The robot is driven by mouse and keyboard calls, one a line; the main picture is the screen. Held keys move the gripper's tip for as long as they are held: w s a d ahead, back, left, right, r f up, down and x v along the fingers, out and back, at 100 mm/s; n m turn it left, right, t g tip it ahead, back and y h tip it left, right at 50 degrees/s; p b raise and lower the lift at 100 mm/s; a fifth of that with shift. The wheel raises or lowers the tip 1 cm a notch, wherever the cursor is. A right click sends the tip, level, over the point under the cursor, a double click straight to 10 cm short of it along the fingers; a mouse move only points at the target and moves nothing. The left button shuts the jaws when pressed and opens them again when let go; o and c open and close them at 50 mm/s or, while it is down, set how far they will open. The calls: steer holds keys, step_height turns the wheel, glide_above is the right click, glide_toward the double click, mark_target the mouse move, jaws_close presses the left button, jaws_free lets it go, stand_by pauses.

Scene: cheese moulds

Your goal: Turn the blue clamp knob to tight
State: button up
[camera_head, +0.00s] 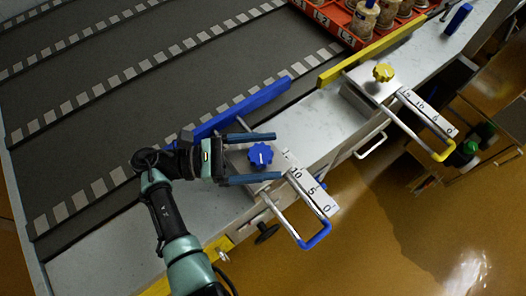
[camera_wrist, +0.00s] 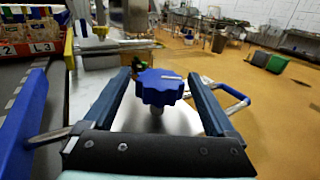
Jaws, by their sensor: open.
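The blue clamp knob (camera_head: 260,155) is a lobed knob on a metal plate at the edge of the grey table. It also shows in the wrist view (camera_wrist: 158,88), upright on a short stem, with a pale mark on its top. My gripper (camera_head: 276,157) is open, with one finger on each side of the knob. In the wrist view the fingers (camera_wrist: 160,85) flank the knob with visible gaps, and I see no contact. The blue guide bar (camera_head: 235,108) lies behind the knob. A numbered scale (camera_head: 312,190) and a blue-gripped handle (camera_head: 318,236) are in front of it.
A yellow knob (camera_head: 383,72) with a yellow bar (camera_head: 370,55) and handle (camera_head: 442,152) stands further right. A red crate (camera_head: 335,22) of jars is at the back. The dark conveyor (camera_head: 130,90) fills the left. A black knob (camera_head: 267,233) sits below the table edge.

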steer(key=shift+a, duration=0.1)
steer(key=s+a+b, duration=0.1)
steer(key=a+b, duration=0.1)
steer(key=a, duration=1)
steer(key=shift+a+b, duration=0.35)
steer(key=shift+b, duration=0.05)
stand_by(0.6)
